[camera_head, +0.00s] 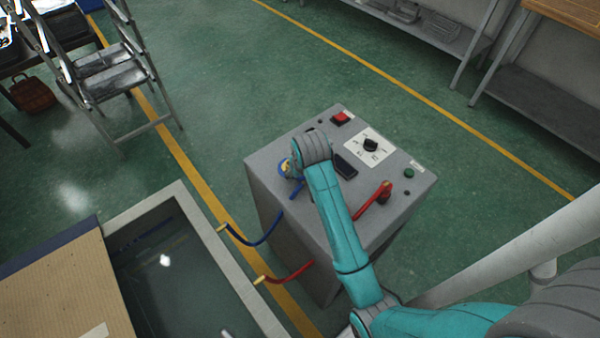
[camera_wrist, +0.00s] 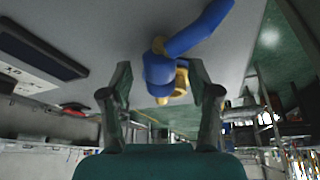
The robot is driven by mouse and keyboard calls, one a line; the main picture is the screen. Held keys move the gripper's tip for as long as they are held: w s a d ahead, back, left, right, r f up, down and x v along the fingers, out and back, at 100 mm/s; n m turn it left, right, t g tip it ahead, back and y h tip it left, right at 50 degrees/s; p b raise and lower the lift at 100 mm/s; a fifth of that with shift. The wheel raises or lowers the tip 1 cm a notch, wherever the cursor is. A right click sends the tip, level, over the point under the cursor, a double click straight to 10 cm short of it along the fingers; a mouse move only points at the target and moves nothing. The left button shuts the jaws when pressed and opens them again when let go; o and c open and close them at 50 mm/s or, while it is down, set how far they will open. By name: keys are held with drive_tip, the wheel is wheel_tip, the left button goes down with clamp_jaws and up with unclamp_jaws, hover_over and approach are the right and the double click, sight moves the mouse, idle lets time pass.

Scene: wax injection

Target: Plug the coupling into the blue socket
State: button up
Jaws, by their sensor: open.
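My gripper (camera_wrist: 163,75) is open in the wrist view, one finger on each side of a blue fitting (camera_wrist: 158,69) with a yellow-brass part. A blue arm or hose runs from this fitting to the upper right. I cannot tell whether the fingers touch it, nor clearly separate coupling from socket. In the head view the blue and brass fitting (camera_head: 285,168) shows at the left of the grey machine's top (camera_head: 270,152), beside my wrist. My fingers are hidden there.
The machine top carries a red switch (camera_head: 341,118), a dial (camera_head: 371,145), a dark panel (camera_head: 346,166), a green button (camera_head: 409,173) and a red handle (camera_head: 372,203). Blue (camera_head: 260,241) and red (camera_head: 290,275) hoses stick out from its side. A stepladder (camera_head: 110,78) stands upper left.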

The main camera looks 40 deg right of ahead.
drive_tip(key=shift+f, duration=0.2)
clamp_jaws()
